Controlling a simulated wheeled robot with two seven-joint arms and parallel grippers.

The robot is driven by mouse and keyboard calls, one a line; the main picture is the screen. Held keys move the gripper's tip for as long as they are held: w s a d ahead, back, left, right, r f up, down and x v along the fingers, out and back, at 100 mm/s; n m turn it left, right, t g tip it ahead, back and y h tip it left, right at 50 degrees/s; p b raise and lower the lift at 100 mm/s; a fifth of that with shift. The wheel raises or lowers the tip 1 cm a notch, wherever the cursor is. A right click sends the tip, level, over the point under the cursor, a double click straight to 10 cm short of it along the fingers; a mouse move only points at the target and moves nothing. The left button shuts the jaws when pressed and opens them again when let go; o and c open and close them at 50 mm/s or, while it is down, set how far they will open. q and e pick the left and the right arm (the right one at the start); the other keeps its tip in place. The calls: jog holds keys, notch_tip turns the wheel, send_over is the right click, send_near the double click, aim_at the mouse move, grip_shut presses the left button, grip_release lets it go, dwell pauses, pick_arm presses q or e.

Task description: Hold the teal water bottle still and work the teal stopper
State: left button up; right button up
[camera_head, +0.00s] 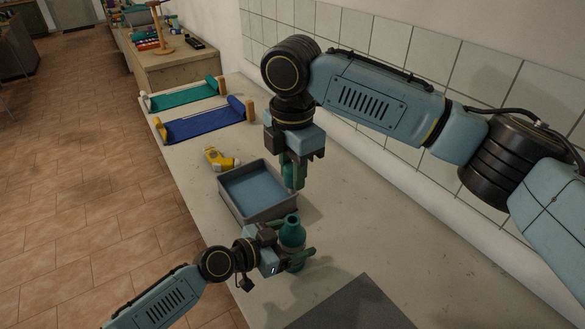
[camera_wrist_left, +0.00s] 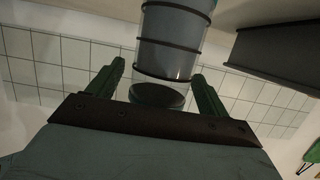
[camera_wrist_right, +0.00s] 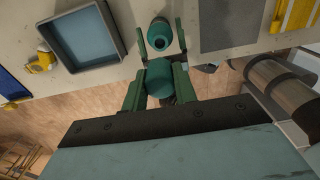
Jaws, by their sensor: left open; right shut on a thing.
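The teal water bottle (camera_head: 292,234) stands upright on the counter; its open neck shows from above in the right wrist view (camera_wrist_right: 159,34). My left gripper (camera_head: 302,256) is open at the bottle, with its fingers beside the body; I cannot tell if they touch it. In the left wrist view its spread fingers (camera_wrist_left: 160,88) have a dark round end between them that I cannot identify. My right gripper (camera_head: 293,182) is shut on the teal stopper (camera_wrist_right: 160,77), which is apart from the bottle and above the counter.
A grey tray with a blue floor (camera_head: 228,200) stands just behind the bottle. A yellow object (camera_head: 219,160) lies beyond it. A dark grey mat (camera_head: 350,308) is in front. The tiled wall (camera_head: 470,70) bounds the counter.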

pick_arm(q)
jog(key=shift+r+p, duration=4.05)
jog(key=shift+r, duration=1.35)
pick_arm(e)
jog(key=shift+r, duration=4.3)
pick_arm(q)
jog(key=shift+f, duration=0.1)
